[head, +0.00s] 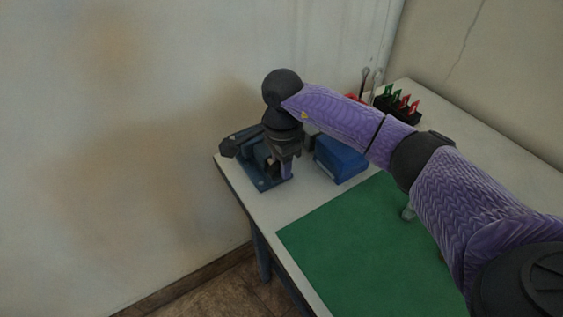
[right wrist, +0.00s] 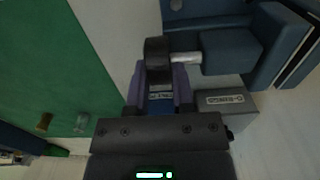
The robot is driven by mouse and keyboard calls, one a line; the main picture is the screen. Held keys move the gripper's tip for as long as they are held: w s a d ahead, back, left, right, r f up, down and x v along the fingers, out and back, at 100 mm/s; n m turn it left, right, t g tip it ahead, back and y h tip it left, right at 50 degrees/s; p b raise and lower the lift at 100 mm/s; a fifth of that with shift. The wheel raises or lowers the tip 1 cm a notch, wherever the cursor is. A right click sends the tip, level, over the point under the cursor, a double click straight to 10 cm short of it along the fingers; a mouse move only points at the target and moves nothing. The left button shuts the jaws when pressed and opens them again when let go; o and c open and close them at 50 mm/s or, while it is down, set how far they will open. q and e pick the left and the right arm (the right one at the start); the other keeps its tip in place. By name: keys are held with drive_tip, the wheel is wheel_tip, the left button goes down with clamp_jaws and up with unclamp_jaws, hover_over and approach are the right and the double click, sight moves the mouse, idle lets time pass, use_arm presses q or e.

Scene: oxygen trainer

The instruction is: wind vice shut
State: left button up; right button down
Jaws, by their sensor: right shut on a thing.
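The blue vice (head: 263,183) stands at the left corner of the table, partly hidden behind my right gripper (head: 287,168). In the right wrist view, the vice body (right wrist: 232,50) is at the upper right, and a silver screw (right wrist: 187,58) runs from it to a dark crank piece (right wrist: 156,62). My right gripper (right wrist: 159,84) points at this piece with its purple fingers either side, shut on it. How deep the grip is cannot be made out. My left gripper is in neither view.
A blue box (head: 341,160) stands right of the vice. A grey box labelled O-RINGS (right wrist: 232,104) is close to my right gripper. A black rack (head: 394,104) with red and green tags stands farther back. The green mat (head: 335,245) is mostly clear. A wall is behind the vice.

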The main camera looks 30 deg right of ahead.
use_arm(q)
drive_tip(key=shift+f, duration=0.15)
use_arm(e)
drive_tip(key=shift+d+f+y+b, duration=0.2)
drive_tip(key=shift+y+b, duration=0.5)
drive_tip(key=shift+y, duration=0.2)
drive_tip(key=shift+f+y+b, duration=0.15)
drive_tip(key=shift+y+b, duration=0.5)
drive_tip(key=shift+y, duration=0.15)
drive_tip(key=shift+d+f+y+b, duration=0.15)
drive_tip(key=shift+y+b, duration=1.05)
drive_tip(key=shift+b, duration=0.05)
drive_tip(key=shift+y+b, duration=0.3)
drive_tip(key=shift+b, duration=0.05)
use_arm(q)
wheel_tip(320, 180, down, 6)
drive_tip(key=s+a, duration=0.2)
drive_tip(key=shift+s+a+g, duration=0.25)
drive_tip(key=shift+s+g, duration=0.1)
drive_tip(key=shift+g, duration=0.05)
use_arm(e)
drive_tip(key=shift+g, duration=0.3)
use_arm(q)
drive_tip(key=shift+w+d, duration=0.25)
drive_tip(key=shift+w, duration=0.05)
use_arm(e)
drive_tip(key=shift+y, duration=0.3)
